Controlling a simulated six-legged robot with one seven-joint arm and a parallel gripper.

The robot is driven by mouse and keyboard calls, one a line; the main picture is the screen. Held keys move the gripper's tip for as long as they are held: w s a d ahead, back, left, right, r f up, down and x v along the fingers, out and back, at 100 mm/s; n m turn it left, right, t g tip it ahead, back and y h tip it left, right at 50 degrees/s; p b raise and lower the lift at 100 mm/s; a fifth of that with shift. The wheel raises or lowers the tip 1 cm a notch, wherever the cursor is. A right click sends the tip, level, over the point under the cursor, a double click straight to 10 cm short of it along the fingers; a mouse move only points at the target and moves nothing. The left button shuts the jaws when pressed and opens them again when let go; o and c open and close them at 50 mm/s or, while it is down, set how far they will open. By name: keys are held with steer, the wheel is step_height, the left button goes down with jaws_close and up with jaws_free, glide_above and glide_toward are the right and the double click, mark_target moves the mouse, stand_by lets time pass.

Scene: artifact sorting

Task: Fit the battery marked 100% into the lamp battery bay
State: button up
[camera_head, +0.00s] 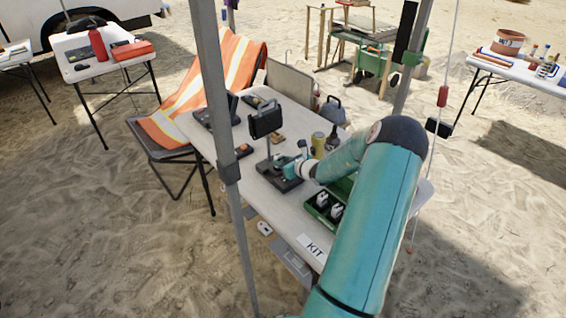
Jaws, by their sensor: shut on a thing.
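The work lamp (265,121) stands on the white table, its black head on a thin post above a dark base (279,183). My gripper (287,167) is low over the base, close beside the post. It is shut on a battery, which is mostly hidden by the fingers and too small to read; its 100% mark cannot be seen. I cannot tell whether the battery touches the bay, and the bay is hidden. A green tray (312,213) to the right of the base holds light-topped batteries (337,209).
The white table (206,150) also carries a yellow can (318,141), a dark bottle (333,137) and a black device (216,113) at its left. A KIT label (313,246) is at the near edge. A grey tent pole (216,100) crosses the view in front.

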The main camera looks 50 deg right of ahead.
steer(key=shift+f, duration=1.45)
stand_by(0.3)
steer(key=o, duration=1.1)
steer(key=shift+f, duration=0.1)
steer(key=shift+o, duration=0.2)
steer(key=v, duration=1.4)
steer(key=shift+w, duration=0.1)
